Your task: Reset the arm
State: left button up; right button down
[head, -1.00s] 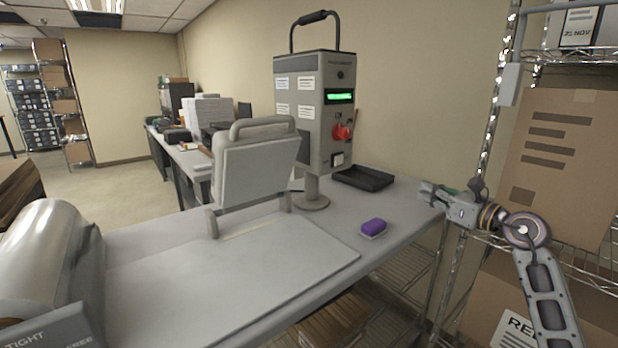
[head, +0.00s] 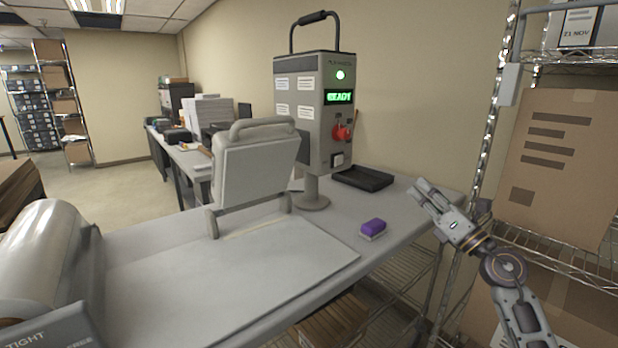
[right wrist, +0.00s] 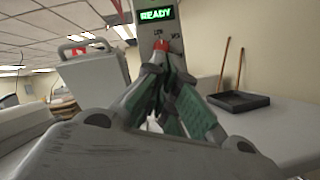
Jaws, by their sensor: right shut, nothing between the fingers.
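My right gripper (head: 420,190) is held above the right end of the grey bench, in front of the wire shelving. It is shut and empty; its fingers also show close up in the right wrist view (right wrist: 163,62). The laminator's control box (head: 313,115) stands on a post, away from the gripper. Its screen (head: 339,97) reads READY in green, and a round green lamp above it is lit. A red knob (head: 341,132) sits below the screen. My left gripper is not in view.
The laminator's lid (head: 253,165) stands raised over the flat bed (head: 225,275). A purple-topped block (head: 373,228) and a black tray (head: 362,178) lie on the bench. Wire shelving with a cardboard box (head: 553,165) is close on the right. A film roll (head: 45,260) is at left.

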jog(key=s+d+f+m+g+h, duration=0.1)
jog(key=s+d+f+m+h, duration=0.2)
jog(key=f+m+h, duration=0.45)
jog(key=s+d+f+m+g+h, duration=0.25)
jog(key=f+m+h, duration=0.25)
jog(key=f+m, duration=0.6)
jog(key=s+d+f+m+g+h, duration=0.15)
jog(key=s+f+m+h, duration=0.35)
jog(key=m, duration=0.8)
jog(key=s+a+f+m+g+y, duration=0.1)
jog(key=s+a+f+g+y, duration=0.1)
jog(key=s+a+f+g, duration=0.35)
jog(key=s+a+f+m+g+y, duration=0.1)
jog(key=s+a+f+g+y, duration=0.15)
jog(key=s+f, duration=0.6)
jog(key=s+a+f+m+g+y, duration=0.1)
jog(key=s+a+f+g, duration=0.25)
jog(key=s+f, duration=0.35)
notch_tip(320, 180, down, 32)
jog(key=s, duration=0.2)
jog(key=s+d+f+g, duration=0.1)
jog(key=s+d+f, duration=0.2)
jog(key=s+f, duration=0.7)
jog(key=s+d+f+g, duration=0.1)
jog(key=s+d+f, duration=0.2)
jog(key=s+f, duration=0.7)
jog(key=shift+s+d+f, duration=0.2)
jog(key=shift+s+d, duration=0.2)
jog(key=shift+s, duration=0.6)
